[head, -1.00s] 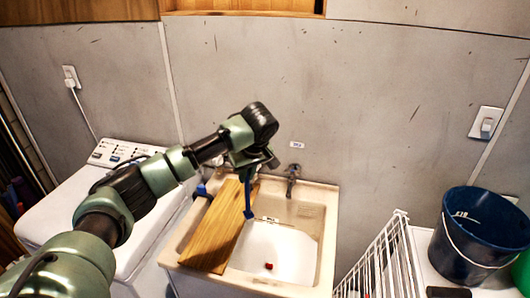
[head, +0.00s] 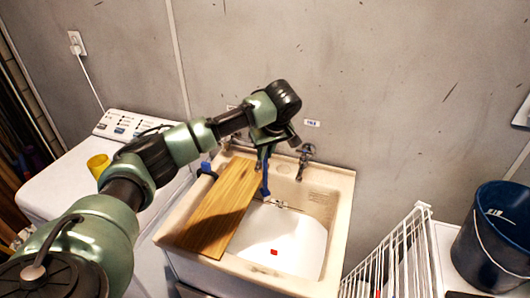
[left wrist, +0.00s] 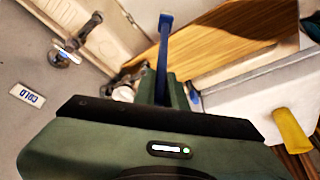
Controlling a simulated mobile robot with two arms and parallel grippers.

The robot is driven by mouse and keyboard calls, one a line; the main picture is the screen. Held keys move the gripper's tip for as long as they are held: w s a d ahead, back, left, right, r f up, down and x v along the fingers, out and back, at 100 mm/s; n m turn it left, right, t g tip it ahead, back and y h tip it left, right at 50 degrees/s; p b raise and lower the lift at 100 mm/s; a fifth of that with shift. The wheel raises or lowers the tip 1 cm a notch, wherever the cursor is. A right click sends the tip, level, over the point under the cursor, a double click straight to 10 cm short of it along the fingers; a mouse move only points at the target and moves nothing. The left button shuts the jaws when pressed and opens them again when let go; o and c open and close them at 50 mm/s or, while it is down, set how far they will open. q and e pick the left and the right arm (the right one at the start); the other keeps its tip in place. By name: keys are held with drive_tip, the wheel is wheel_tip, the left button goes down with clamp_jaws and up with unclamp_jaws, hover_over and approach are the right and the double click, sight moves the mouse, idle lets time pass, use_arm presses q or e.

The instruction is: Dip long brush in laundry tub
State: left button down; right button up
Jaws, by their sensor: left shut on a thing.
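The laundry tub (head: 338,200) is a cream sink in the middle of the head view, with a wooden board (head: 222,205) across its left part. My left gripper (head: 264,150) is above the back of the tub and shut on the long brush (head: 265,182), which is blue. The brush hangs down near the board's right edge, over the open basin. I cannot tell whether its end touches anything. In the left wrist view the brush (left wrist: 163,55) sticks out from between the fingers (left wrist: 163,92). My right gripper is out of view.
A tap (head: 305,155) stands at the tub's back. A small red thing (head: 273,252) lies in the basin. A white wire rack (head: 395,255) and dark blue bucket (head: 495,240) are at right.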

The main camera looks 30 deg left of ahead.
use_arm(q)
drive_tip(key=f, duration=0.1)
drive_tip(key=b, duration=0.1)
hover_over(266, 193)
drive_tip(key=x, duration=0.5)
drive_tip(key=shift+s+d+f, duration=0.2)
drive_tip(key=shift+d, duration=0.2)
wheel_tip(266, 193, down, 7)
drive_tip(key=shift+r+b, duration=0.1)
drive_tip(key=shift+b, duration=1.15)
wheel_tip(266, 193, down, 6)
drive_tip(key=shift+r+b, duration=0.1)
drive_tip(key=shift+b, duration=0.95)
drive_tip(key=shift+f+b, duration=1.15)
drive_tip(key=shift+f, duration=1.6)
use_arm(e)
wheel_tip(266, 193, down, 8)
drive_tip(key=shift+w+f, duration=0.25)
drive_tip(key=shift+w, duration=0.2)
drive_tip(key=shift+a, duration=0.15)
